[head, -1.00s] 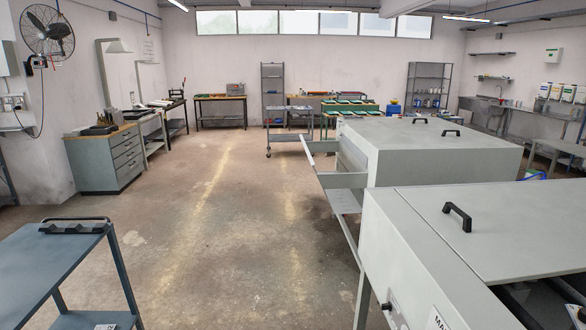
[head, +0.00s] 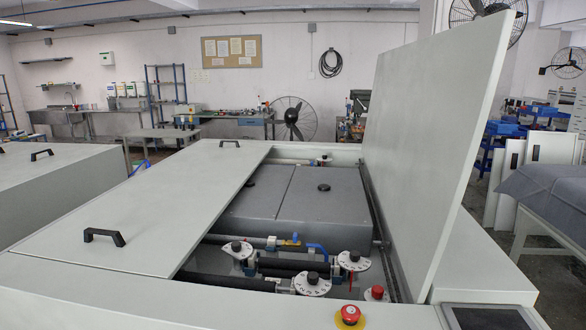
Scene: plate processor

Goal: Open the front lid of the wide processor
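A large light-grey processor fills the near part of the head view. Its left flat lid (head: 150,208) lies shut, with a black handle near me (head: 104,237) and another black handle at the far side (head: 229,143). Its right lid (head: 440,150) stands open, nearly upright and leaning right. Between them the open bay shows a dark grey box (head: 297,205), rollers and numbered dials (head: 312,284). A second grey processor (head: 55,210) stands at the left, its top closed. I cannot tell by sight which processor is the wide one. My gripper is not in view.
A red emergency button (head: 349,314) and a dark screen (head: 490,316) sit on the near edge. A cloth-covered table (head: 550,190) stands at the right. A standing fan (head: 291,118), workbench (head: 236,117) and sink (head: 70,112) line the back.

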